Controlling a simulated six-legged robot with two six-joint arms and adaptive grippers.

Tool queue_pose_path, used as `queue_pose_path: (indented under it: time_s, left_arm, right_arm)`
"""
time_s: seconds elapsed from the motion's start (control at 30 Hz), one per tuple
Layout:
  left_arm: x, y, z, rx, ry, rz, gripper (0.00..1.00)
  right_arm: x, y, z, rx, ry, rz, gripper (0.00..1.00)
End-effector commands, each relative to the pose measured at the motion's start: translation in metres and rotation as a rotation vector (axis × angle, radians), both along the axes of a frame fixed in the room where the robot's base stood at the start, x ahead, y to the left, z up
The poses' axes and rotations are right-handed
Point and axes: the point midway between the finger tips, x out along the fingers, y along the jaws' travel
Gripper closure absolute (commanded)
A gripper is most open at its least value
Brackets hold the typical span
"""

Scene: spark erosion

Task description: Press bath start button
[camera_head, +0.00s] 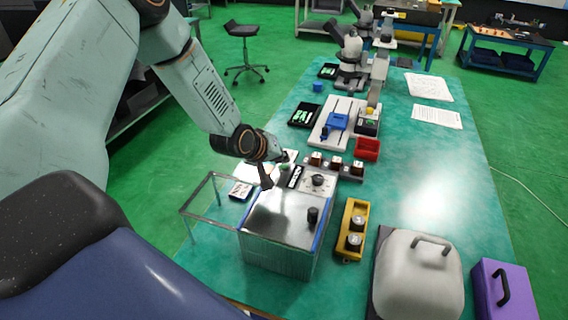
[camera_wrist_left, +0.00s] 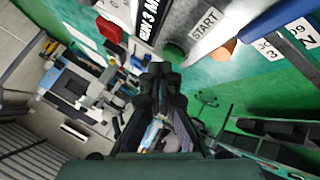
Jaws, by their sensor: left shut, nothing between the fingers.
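The bath is a metal box (camera_head: 280,222) with a shiny lid at the front of the green bench. Its control panel with a dark round knob (camera_head: 318,180) lies behind the lid. In the left wrist view a green round button (camera_wrist_left: 174,53) sits beside a white START label (camera_wrist_left: 205,23). My left gripper (camera_head: 267,182) is shut and empty, pointing down above the panel side of the bath. In the left wrist view its closed fingertips (camera_wrist_left: 160,70) appear just below the green button; I cannot tell whether they touch it.
A wire-like frame (camera_head: 213,180) stands left of the bath. A yellow holder (camera_head: 342,246) with metal-topped pots, a white-grey cover (camera_head: 410,282) and a purple box (camera_head: 504,290) are to the right. A red bin (camera_head: 367,149) and microscope (camera_head: 350,55) stand farther back.

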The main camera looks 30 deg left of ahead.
Motion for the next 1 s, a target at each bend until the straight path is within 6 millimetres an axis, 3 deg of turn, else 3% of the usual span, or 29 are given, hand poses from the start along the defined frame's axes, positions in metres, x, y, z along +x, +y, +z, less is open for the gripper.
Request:
queue_pose_path:
  time_s: [0.47, 1.0]
  left_arm:
    - [0.001, 0.000, 0.008, -0.001, -0.001, 0.001, 1.00]
    - [0.001, 0.000, 0.053, 0.000, -0.002, 0.001, 1.00]
  right_arm:
    - [0.000, 0.000, 0.006, 0.000, 0.000, 0.000, 1.00]
    - [0.000, 0.000, 0.044, 0.000, 0.000, 0.000, 1.00]
